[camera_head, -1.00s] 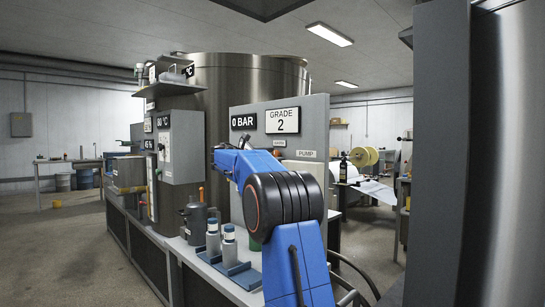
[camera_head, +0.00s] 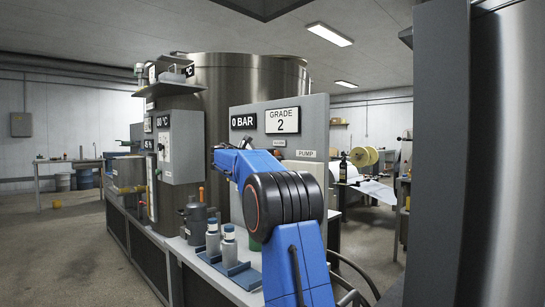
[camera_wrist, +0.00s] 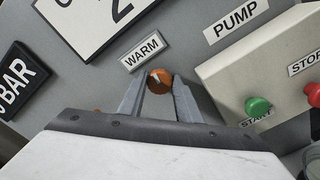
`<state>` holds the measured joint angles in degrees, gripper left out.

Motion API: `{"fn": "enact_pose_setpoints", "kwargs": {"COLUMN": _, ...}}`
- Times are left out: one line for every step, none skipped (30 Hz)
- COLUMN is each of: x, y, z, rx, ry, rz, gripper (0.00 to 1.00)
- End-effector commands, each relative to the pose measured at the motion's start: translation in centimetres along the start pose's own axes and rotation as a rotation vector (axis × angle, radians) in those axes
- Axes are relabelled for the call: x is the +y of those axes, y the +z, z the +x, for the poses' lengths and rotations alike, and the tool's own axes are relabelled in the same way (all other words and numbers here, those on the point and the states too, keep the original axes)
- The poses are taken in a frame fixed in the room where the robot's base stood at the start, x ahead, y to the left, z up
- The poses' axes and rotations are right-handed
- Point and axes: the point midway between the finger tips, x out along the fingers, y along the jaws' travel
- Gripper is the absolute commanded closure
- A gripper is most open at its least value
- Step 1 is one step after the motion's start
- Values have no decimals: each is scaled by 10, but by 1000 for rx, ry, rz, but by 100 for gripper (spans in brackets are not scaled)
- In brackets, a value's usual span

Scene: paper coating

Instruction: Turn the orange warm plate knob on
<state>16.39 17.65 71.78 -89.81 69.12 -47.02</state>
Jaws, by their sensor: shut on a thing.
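The orange warm knob (camera_wrist: 159,80) sits on the grey panel just under the WARM label (camera_wrist: 142,52) in the wrist view. It has a pale pointer line, tilted toward the upper left. My gripper (camera_wrist: 159,88) has its two grey fingers on either side of the knob and is shut on it. In the head view my blue arm (camera_head: 270,195) reaches to the panel (camera_head: 240,108) and hides the knob and the fingers.
Beside the knob are the PUMP label (camera_wrist: 236,20), a green start button (camera_wrist: 257,106) and a red stop button (camera_wrist: 313,94). A GRADE 2 sign (camera_head: 282,120) and a 0 BAR sign (camera_head: 243,121) are above. Bottles (camera_head: 229,246) stand on a blue tray left of my arm.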

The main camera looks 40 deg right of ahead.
Motion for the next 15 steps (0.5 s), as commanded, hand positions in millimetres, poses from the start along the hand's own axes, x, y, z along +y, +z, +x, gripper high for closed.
{"fn": "enact_pose_setpoints", "kwargs": {"x": -1, "y": 0, "z": 0, "rx": 0, "ry": -2, "rz": 36, "gripper": 92}}
{"fn": "enact_pose_setpoints", "kwargs": {"x": -1, "y": 0, "z": 0, "rx": 0, "ry": -2, "rz": 62, "gripper": 92}}
{"fn": "enact_pose_setpoints", "kwargs": {"x": -1, "y": 0, "z": 0, "rx": 0, "ry": -2, "rz": 98, "gripper": 92}}
{"fn": "enact_pose_setpoints", "kwargs": {"x": -1, "y": -1, "z": 0, "rx": 0, "ry": -2, "rz": 126, "gripper": 92}}
{"fn": "enact_pose_setpoints", "kwargs": {"x": -1, "y": -1, "z": 0, "rx": 0, "ry": -2, "rz": 154, "gripper": 92}}
{"fn": "enact_pose_setpoints", "kwargs": {"x": -1, "y": -1, "z": 0, "rx": 0, "ry": -2, "rz": 192, "gripper": 92}}
{"fn": "enact_pose_setpoints", "kwargs": {"x": -1, "y": -1, "z": 0, "rx": 0, "ry": -2, "rz": 221, "gripper": 92}}
{"fn": "enact_pose_setpoints", "kwargs": {"x": -1, "y": -1, "z": 0, "rx": 0, "ry": -2, "rz": 250, "gripper": 92}}
{"fn": "enact_pose_setpoints", "kwargs": {"x": -2, "y": -1, "z": 0, "rx": 0, "ry": -2, "rz": 287, "gripper": 92}}
{"fn": "enact_pose_setpoints", "kwargs": {"x": -2, "y": -1, "z": 0, "rx": 0, "ry": -2, "rz": 316, "gripper": 92}}
{"fn": "enact_pose_setpoints", "kwargs": {"x": -2, "y": -1, "z": 0, "rx": 0, "ry": -2, "rz": 345, "gripper": 92}}
{"fn": "enact_pose_setpoints", "kwargs": {"x": -2, "y": -1, "z": 0, "rx": 0, "ry": -2, "rz": 382, "gripper": 92}}
{"fn": "enact_pose_setpoints", "kwargs": {"x": -2, "y": -1, "z": 0, "rx": 0, "ry": -2, "rz": 411, "gripper": 92}}
{"fn": "enact_pose_setpoints", "kwargs": {"x": -2, "y": -1, "z": 0, "rx": 0, "ry": -2, "rz": 439, "gripper": 92}}
{"fn": "enact_pose_setpoints", "kwargs": {"x": -2, "y": -1, "z": 0, "rx": 0, "ry": -2, "rz": 475, "gripper": 92}}
